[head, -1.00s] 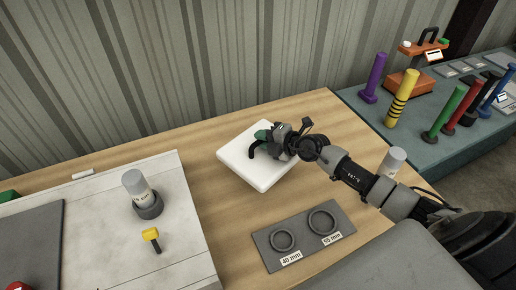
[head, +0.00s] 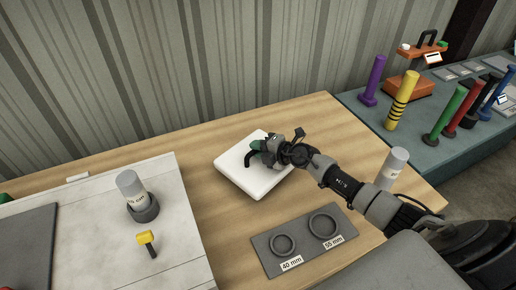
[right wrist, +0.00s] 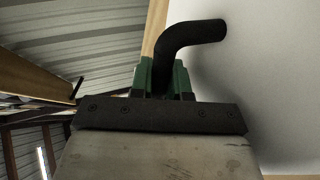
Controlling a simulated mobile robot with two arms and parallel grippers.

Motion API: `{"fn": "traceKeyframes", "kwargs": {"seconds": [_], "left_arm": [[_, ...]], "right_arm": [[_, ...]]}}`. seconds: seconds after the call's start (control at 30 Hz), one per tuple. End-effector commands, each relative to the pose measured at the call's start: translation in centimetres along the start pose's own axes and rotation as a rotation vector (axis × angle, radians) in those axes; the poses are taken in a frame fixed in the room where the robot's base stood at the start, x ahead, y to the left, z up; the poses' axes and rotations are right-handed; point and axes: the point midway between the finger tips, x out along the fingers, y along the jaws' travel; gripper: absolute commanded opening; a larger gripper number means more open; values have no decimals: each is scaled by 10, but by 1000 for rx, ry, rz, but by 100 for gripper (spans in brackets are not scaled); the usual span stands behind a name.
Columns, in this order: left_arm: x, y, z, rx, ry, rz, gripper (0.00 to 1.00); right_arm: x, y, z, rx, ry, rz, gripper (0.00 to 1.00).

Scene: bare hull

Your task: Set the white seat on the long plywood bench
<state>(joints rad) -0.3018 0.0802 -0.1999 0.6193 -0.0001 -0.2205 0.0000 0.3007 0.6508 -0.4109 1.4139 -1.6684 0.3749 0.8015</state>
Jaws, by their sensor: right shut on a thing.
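The white seat (head: 250,183), a square slab with rounded edges, is over the middle of the long plywood bench (head: 215,228). It lies flat or nearly so; I cannot tell whether its underside touches the wood. My right gripper (head: 257,148), with green fingers, is at the seat's upper side, shut on its black bent handle. In the right wrist view the green fingers (right wrist: 162,82) grip the black handle (right wrist: 195,34), and the seat's white face (right wrist: 275,80) fills the right side. My left gripper is in neither view.
A grey plate with two rings (head: 300,240) lies in front of the seat. A grey-white bottle (head: 392,168) stands to the right. A pale board (head: 180,215) on the left carries a bottle in a dark ring and a yellow-headed tool. A corrugated wall (head: 200,70) stands behind.

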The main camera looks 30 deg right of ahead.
Motion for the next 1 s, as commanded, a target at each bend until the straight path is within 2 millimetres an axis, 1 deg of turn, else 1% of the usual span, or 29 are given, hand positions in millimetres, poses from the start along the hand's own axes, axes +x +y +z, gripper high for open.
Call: {"fn": "traceKeyframes", "kwargs": {"seconds": [0.03,0.17,0.2,0.47,0.5,0.57,0.67,0.9,1.0], "left_arm": [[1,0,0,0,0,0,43],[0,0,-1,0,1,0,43],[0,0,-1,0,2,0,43],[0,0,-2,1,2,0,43],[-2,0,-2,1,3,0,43],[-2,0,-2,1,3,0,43],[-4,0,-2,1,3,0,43],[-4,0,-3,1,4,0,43],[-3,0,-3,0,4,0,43]], "right_arm": [[0,-1,0,1,0,0,20],[0,-1,0,1,0,-1,40],[0,-1,0,1,0,-1,42],[0,0,0,0,0,0,42],[-1,3,0,0,0,0,42],[-6,1,0,0,-1,-2,42],[-22,1,0,-2,-1,-3,42],[-75,-1,0,-3,0,-5,42],[-94,0,-1,-3,2,-5,42]]}}
